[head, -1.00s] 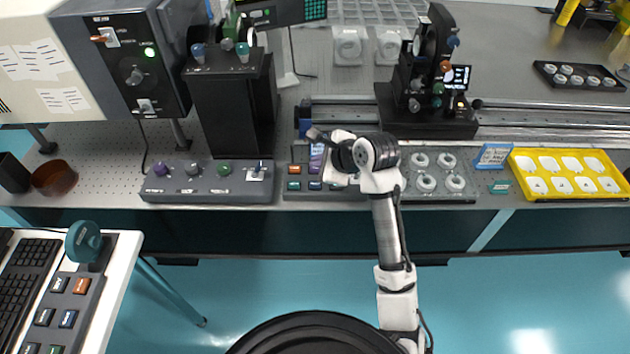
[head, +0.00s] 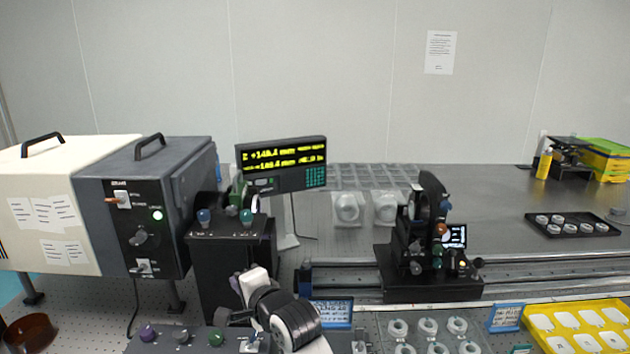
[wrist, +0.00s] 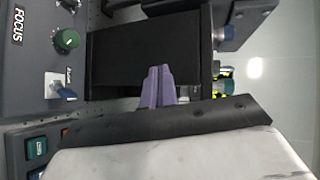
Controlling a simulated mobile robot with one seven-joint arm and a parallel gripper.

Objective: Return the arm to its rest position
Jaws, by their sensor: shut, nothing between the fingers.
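My gripper (head: 236,284) is at the lower middle of the head view, in front of the black column box (head: 232,255) with knobs on top. It is small there and partly hidden by my wrist. In the wrist view its two purple fingers (wrist: 158,86) lie together with nothing between them, and the black box (wrist: 145,55) is behind them. My white and black arm (head: 295,322) comes up from the bottom edge and is bent at the wrist.
The control panel with colored knobs (head: 183,340) lies below and left of the gripper. A readout screen (head: 282,165) stands behind it.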

